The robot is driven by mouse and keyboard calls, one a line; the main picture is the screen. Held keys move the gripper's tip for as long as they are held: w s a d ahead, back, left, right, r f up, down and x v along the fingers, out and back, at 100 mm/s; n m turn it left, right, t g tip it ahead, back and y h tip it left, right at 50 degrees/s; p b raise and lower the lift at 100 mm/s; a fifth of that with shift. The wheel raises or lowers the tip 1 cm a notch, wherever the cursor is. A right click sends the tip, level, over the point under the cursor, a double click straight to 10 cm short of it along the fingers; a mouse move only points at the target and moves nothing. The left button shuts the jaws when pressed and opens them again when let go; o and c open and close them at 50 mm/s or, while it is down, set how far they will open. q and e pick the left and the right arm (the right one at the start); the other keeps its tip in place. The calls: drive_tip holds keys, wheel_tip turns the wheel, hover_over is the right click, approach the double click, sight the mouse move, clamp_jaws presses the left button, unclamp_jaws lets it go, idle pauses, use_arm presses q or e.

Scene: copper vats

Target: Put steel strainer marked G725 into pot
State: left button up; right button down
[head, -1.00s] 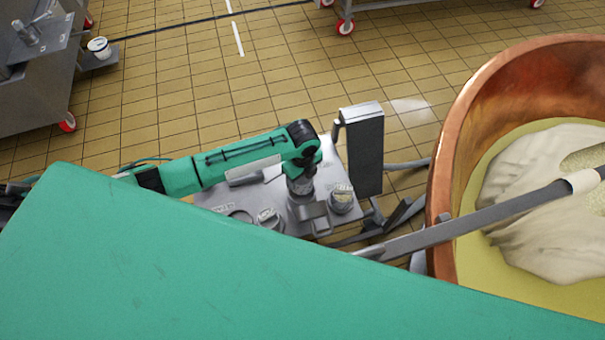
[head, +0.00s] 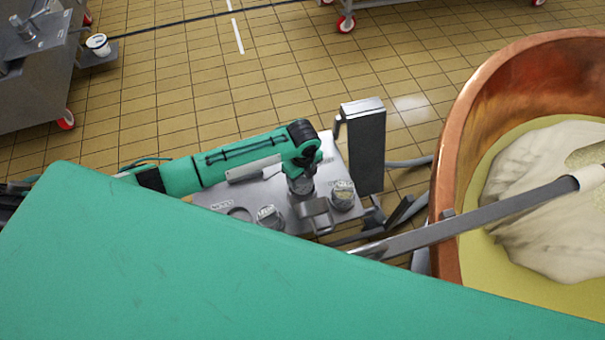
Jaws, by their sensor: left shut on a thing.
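My left gripper (head: 314,212) points down over a steel plate (head: 228,196), at the end of my green arm. It is shut on what seems to be a steel strainer, mostly hidden under the gripper; no mark on it can be read. A round, marked steel piece (head: 343,194) stands on the plate just right of the gripper. Another marked round piece (head: 270,215) stands to its left. Their marks are too small to read. The copper pot (head: 448,172) is at the right, with pale, creamy contents. My right gripper is not in view.
A grey upright box (head: 366,152) stands between the plate and the pot. A long grey bar (head: 465,220) reaches over the pot's rim. A steel machine (head: 30,75) on red wheels is at the far left. The tiled floor beyond is mostly clear.

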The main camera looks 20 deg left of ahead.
use_arm(q)
drive_tip(key=shift+f+b, duration=0.6)
drive_tip(key=shift+f, duration=0.85)
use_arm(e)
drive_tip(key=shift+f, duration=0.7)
